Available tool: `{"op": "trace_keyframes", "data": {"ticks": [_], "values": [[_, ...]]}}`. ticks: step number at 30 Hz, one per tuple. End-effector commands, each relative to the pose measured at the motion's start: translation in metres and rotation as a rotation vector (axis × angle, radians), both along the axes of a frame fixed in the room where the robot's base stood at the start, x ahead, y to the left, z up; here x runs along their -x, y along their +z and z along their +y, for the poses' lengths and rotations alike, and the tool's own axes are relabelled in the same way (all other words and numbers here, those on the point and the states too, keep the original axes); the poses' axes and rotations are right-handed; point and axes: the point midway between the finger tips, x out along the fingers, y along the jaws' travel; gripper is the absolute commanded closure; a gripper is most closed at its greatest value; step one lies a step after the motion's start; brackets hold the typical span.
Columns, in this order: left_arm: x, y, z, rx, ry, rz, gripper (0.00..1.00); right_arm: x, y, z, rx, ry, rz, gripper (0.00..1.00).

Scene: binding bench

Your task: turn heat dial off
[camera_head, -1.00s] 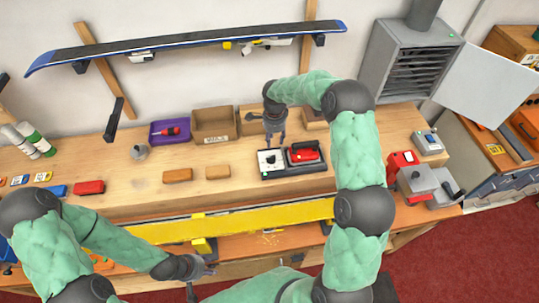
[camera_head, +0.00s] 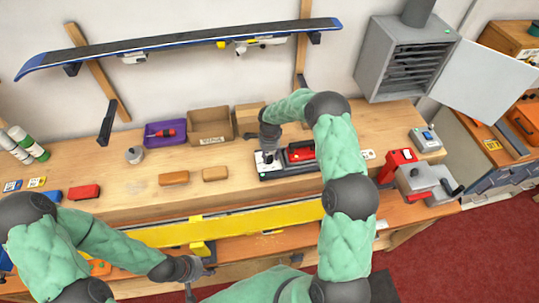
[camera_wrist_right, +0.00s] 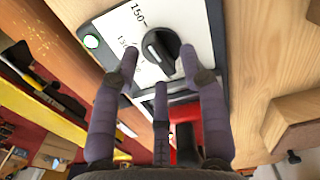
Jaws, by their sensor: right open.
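The heat dial (camera_wrist_right: 160,47) is a round black knob on a white plate (camera_wrist_right: 112,22) with numbers such as 150 printed round it. In the head view my right gripper (camera_head: 269,155) hangs over the white plate and hides the knob. My left gripper (camera_head: 200,281) is open and empty, low in front of the bench.
A red iron (camera_head: 301,150) rests on the dark base beside the plate. A yellow ski (camera_head: 240,225) lies along the bench front. Brown blocks (camera_head: 174,178), a purple tray (camera_head: 152,140) and cardboard boxes (camera_head: 210,122) stand to the left. A red and grey device (camera_head: 410,175) stands to the right.

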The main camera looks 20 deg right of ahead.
Motion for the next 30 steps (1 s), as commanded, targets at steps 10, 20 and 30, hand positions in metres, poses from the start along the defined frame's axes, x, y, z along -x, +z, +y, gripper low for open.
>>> {"op": "trace_keyframes", "data": {"ticks": [10, 20, 30], "values": [[0.0001, 0.0007, 0.0000, 0.000, 0.000, 0.000, 0.60, -0.0001, -0.0072, -0.0002, 0.000, -0.001, -0.001, 0.56], [0.0000, 0.0006, 0.0000, 0.000, 0.000, 0.000, 0.60, 0.0000, -0.0070, -0.0001, 0.000, -0.001, 0.000, 1.00], [0.0001, -0.0071, 0.0000, 0.000, 0.000, 0.000, 0.60, -0.0006, -0.0084, -0.0003, 0.000, 0.048, -0.001, 1.00]]}}
